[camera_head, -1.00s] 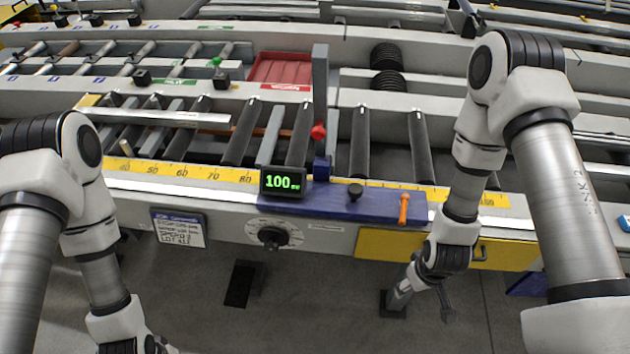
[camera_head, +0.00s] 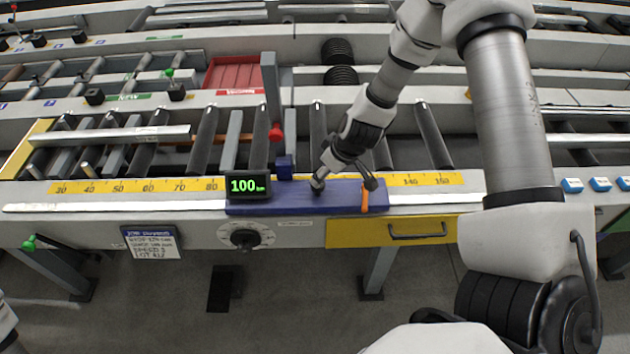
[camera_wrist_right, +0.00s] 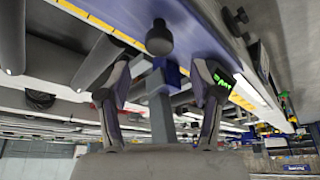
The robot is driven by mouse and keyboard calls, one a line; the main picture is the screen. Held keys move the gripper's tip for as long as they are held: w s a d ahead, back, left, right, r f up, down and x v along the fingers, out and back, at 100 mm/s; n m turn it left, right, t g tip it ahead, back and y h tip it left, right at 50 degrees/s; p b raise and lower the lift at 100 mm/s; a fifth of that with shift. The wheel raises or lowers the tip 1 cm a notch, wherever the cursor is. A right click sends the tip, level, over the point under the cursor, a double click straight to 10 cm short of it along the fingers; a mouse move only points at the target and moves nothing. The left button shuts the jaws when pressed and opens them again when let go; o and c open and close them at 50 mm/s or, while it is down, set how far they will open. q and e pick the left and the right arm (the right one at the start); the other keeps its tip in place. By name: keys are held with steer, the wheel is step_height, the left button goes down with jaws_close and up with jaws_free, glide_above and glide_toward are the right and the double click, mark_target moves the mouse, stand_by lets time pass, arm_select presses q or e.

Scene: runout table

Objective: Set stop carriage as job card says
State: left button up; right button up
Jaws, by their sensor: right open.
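The blue stop carriage (camera_head: 290,208) sits on the yellow scale (camera_head: 180,186) along the table's front rail. Its display (camera_head: 247,186) reads 100 in green. A grey stop post (camera_head: 270,90) with a red knob (camera_head: 275,134) rises behind it. An orange lever (camera_head: 366,197) is at the carriage's right end. My right gripper (camera_head: 345,184) is open over the carriage's right half. In the right wrist view, a black knob (camera_wrist_right: 159,38) lies ahead of the open gripper (camera_wrist_right: 160,75), with no finger closed on it. The job card (camera_head: 152,243) hangs on the front; its handwriting is too small to read surely.
A dial (camera_head: 245,236) is below the display. A yellow drawer (camera_head: 400,231) with a handle is under the carriage's right end. A red tray (camera_head: 234,74) lies behind the rollers.

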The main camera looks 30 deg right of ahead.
steer(key=b+x, duration=0.3)
steer(key=x, duration=0.3)
steer(key=shift+f, duration=0.15)
steer(key=shift+w+f+b, duration=0.25)
steer(key=shift+f+b, duration=0.15)
steer(key=shift+b, duration=0.1)
arm_select(q)
step_height(320, 180, down, 5)
steer(key=shift+w, duration=0.1)
arm_select(e)
steer(key=shift+s+r, duration=0.1)
steer(key=shift+r, duration=0.05)
jaws_close()
arm_select(q)
steer(key=shift+r+p, duration=0.15)
steer(key=shift+p, duration=0.15)
